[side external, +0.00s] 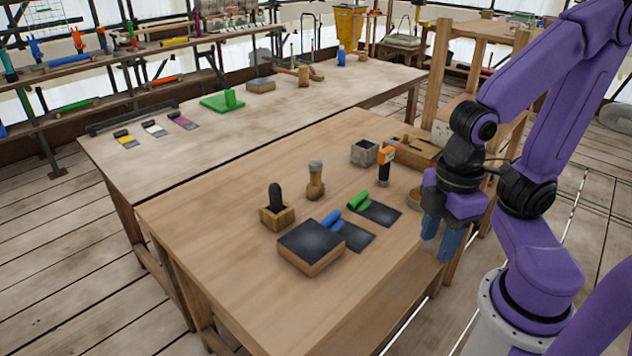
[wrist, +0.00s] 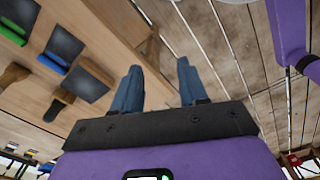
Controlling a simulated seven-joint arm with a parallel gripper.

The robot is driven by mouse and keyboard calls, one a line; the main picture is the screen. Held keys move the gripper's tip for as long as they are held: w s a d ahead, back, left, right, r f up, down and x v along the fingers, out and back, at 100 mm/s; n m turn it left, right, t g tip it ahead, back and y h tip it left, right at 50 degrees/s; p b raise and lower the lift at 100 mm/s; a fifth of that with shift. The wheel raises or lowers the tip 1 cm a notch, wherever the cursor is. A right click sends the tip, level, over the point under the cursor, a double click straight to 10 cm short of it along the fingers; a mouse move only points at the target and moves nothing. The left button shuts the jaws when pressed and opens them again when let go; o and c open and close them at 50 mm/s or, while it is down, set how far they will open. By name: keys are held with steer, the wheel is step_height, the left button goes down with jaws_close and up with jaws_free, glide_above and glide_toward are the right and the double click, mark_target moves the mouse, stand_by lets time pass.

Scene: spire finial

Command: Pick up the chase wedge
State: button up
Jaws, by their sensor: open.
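My gripper (side external: 440,235) hangs beyond the right edge of the near wooden table, with its blue fingers apart and nothing between them. In the wrist view my gripper (wrist: 157,82) is open too, with the table edge and floor behind it. I cannot tell for sure which item is the chase wedge. Candidates on the near table are an upright wooden piece with a grey top (side external: 316,181), an orange-and-black upright item (side external: 385,165) and a dark rounded piece (side external: 275,196) standing in a small wooden holder. My gripper touches none of them.
The near table (side external: 215,225) also holds a dark-topped block (side external: 311,246), a blue roller (side external: 331,219) and a green roller (side external: 359,200) on dark sheets, a grey box (side external: 364,152) and a wooden tray (side external: 412,151). Its front left is clear. A second table (side external: 180,150) stands behind.

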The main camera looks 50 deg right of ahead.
steer(key=o, duration=0.5)
steer(key=shift+o, duration=0.2)
